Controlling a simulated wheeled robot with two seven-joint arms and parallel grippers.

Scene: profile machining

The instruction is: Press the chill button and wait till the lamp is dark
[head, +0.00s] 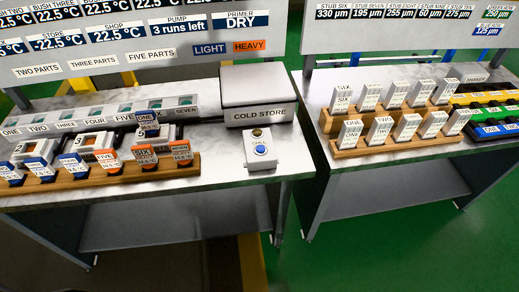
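The chill button (260,150) is a round blue button on a small pale box (256,163) near the right front of the left table. A small lamp (257,132) sits on the same box, behind the button. It looks dull olive-yellow, and I cannot tell whether it is lit. The grey cold store (258,88) stands just behind the box, with its lid shut. Neither of my grippers is in view, and nothing touches the button.
A labelled grey tray (190,112) lies behind. The right table (385,165) holds racks of white blocks and coloured bins. The tabletop around the button box is clear.

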